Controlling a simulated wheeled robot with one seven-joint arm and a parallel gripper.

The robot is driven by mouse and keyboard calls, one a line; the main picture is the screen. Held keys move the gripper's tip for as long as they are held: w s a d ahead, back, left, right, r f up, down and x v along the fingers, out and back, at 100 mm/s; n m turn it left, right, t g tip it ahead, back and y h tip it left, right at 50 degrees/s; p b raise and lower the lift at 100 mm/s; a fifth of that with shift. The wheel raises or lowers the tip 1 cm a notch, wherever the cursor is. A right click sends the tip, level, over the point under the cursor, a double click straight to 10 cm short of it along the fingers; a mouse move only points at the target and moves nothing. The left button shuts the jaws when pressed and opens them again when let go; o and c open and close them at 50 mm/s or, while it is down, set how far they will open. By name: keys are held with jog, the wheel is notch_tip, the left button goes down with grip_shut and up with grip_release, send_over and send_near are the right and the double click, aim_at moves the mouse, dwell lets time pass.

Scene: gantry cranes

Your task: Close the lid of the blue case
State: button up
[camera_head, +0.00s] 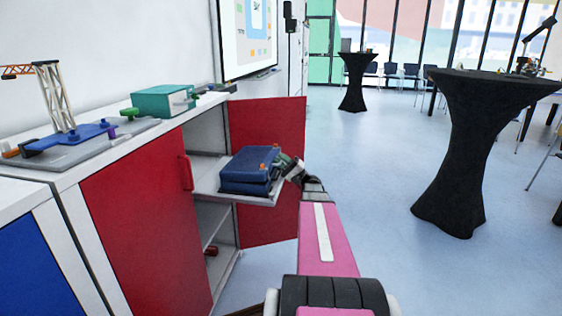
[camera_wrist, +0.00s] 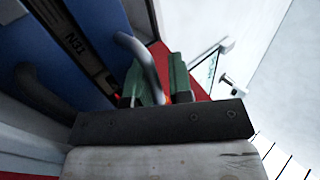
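The blue case (camera_head: 245,176) rests on a grey shelf inside the open red cabinet in the head view. Its upper part lies over its lower part with a dark seam between. I cannot tell whether the lid is fully down. My gripper (camera_head: 284,162) is at the right side of the case. In the wrist view, the blue case (camera_wrist: 60,50) is close, with a dark labelled band and a curved grey handle (camera_wrist: 140,58). My gripper's green fingers (camera_wrist: 167,80) stand apart, and the handle passes in front of the left finger.
The red cabinet door (camera_head: 270,130) stands open behind the case. The white counter (camera_head: 95,160) at left holds a crane model (camera_head: 60,110) and a teal box (camera_head: 162,101). Black draped tables (camera_head: 465,140) stand at right. The floor between is clear.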

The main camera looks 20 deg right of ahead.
jog(key=v, duration=1.1)
jog(key=shift+w, duration=0.1)
